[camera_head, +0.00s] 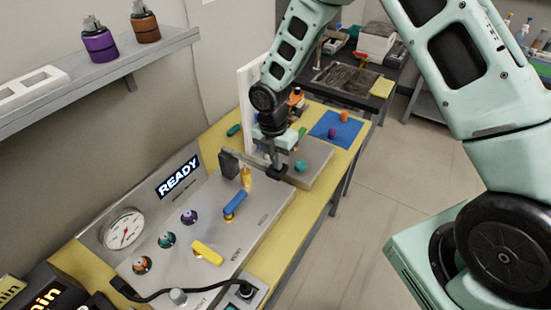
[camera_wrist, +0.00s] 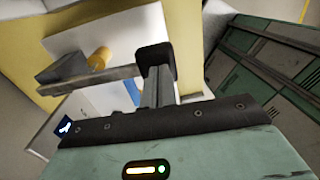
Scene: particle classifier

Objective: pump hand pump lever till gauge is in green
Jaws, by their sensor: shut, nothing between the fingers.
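The hand pump lever (camera_head: 247,160) is a grey bar with a dark block (camera_head: 229,163) at its left end. A small brass post (camera_head: 245,177) stands just in front of it. My gripper (camera_head: 277,172) is shut and empty at the bar's right end. In the wrist view, my shut black fingertips (camera_wrist: 156,58) overlap the right end of the lever (camera_wrist: 100,80); I cannot tell whether they touch it. The round white gauge (camera_head: 122,231) is on the panel at left. Its needle shows, but the face is too small to tell whether it reads green.
A screen reading READY (camera_head: 178,177) is above the gauge. The console top (camera_head: 215,225) has several coloured knobs, a blue handle (camera_head: 235,203) and a yellow handle (camera_head: 207,252). A blue mat (camera_head: 322,127) with small pieces lies behind my gripper. The floor at right is clear.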

